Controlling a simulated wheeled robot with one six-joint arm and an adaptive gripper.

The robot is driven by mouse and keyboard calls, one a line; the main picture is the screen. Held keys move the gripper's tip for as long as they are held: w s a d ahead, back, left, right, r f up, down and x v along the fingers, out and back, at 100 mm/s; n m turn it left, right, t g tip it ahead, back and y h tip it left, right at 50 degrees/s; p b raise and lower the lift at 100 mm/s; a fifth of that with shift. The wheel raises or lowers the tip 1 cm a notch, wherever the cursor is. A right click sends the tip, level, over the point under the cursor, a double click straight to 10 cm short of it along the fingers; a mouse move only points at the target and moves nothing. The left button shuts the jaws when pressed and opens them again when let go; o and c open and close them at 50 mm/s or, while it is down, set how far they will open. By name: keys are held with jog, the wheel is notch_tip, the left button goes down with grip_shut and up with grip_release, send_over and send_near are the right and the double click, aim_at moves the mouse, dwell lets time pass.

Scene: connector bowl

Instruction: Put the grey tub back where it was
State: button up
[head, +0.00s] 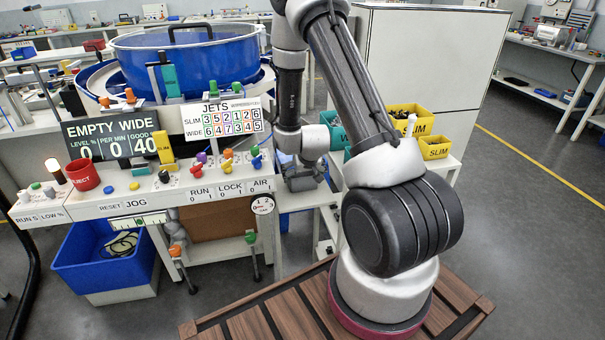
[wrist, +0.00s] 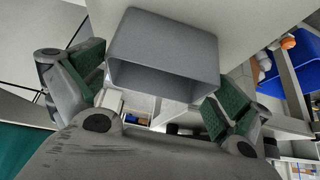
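The grey tub (wrist: 163,42) shows at the top middle of the wrist view, its opening turned towards the bottom of the picture. My gripper (wrist: 155,90) has its two green-padded fingers spread wide, one at each side of the tub. Both pads show largely uncovered, and no clear grip on the tub can be seen. The tub's rim lies close to the fingers; whether it touches them is unclear. In the head view my arm hides the fingertips, and I cannot make out the tub there.
A feeder bench with a blue bowl (head: 190,60) and a control panel stands at left. A blue bin (head: 105,262) sits below it. Yellow SLIM bins (head: 435,147) stand on a small white table behind my arm. A tall white cabinet (head: 425,65) is behind. The right floor is clear.

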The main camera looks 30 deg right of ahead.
jog(key=shift+s+r, duration=0.1)
jog(key=shift+r, duration=0.25)
jog(key=s+a+r+n+y, duration=0.15)
jog(key=s+r, duration=0.25)
jog(key=r, duration=0.4)
jog(key=s+a+r, duration=0.3)
jog(key=s+r, duration=0.1)
jog(key=r, duration=0.5)
jog(key=s+a+r+y, duration=0.1)
jog(key=s+a+r, duration=0.25)
jog(key=r, duration=0.45)
jog(key=s+r+n+g, duration=0.1)
jog(key=s+r, duration=0.4)
jog(key=s, duration=0.4)
jog(key=s+r+g, duration=0.1)
jog(key=s+r, duration=0.4)
jog(key=s, duration=0.5)
jog(key=shift+s+d+r+n+h, duration=0.15)
jog(key=shift+d+r+n+h, duration=0.05)
jog(key=shift+d+n+h, duration=0.2)
